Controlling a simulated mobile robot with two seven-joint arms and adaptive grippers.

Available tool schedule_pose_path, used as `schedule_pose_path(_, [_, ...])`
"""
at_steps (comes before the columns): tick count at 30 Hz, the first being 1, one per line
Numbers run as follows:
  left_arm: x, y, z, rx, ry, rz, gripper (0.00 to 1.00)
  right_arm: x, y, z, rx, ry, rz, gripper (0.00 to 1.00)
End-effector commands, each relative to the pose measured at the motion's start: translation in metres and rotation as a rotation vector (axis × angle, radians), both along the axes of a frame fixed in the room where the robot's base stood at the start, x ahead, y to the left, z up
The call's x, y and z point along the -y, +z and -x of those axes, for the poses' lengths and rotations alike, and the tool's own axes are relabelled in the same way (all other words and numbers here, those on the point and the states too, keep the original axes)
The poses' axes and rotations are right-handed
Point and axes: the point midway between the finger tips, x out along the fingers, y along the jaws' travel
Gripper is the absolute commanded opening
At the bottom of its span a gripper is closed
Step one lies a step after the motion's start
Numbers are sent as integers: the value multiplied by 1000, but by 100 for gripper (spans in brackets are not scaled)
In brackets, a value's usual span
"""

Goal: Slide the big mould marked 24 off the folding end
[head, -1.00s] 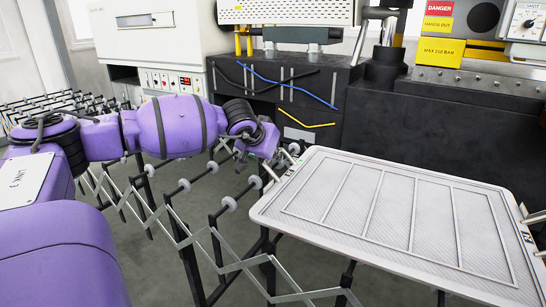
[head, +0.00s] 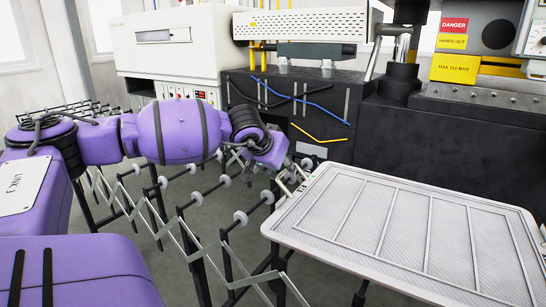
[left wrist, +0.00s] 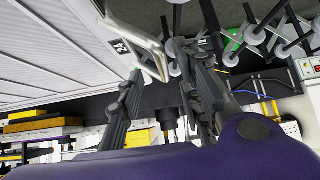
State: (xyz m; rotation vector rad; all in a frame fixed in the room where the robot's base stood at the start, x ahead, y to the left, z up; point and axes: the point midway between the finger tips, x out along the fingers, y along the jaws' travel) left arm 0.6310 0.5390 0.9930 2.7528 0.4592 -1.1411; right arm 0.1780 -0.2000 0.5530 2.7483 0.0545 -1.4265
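The big mould (head: 400,230) is a pale ribbed panel with raised bars and a rounded rim, at the right of the head view. Its underside and right end are hidden or cut off. In the left wrist view a small black-and-white tag (left wrist: 121,47), which seems to read 24, sits on the rim beside a pale bent handle (left wrist: 148,45). My right gripper is not in view.
A folding lattice conveyor with grey rollers (head: 241,218) runs beside the mould's left end. A dark press (head: 450,150) with warning signs stands behind it. A white oven (head: 170,45) stands at the back left. Grey floor shows between the conveyor's legs.

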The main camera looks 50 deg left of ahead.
Motion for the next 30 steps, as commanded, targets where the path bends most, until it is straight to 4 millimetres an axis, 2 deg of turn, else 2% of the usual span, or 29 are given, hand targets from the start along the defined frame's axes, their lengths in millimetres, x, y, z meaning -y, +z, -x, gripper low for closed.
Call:
schedule_pose_path(9, [12, 36, 34, 3, 1, 1, 33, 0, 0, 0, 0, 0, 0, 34])
schedule_pose_path(15, [16, 53, 49, 2, 1, -1, 33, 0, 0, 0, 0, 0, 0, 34])
schedule_pose_path(30, [17, 56, 52, 1, 1, -3, 33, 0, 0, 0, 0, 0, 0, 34])
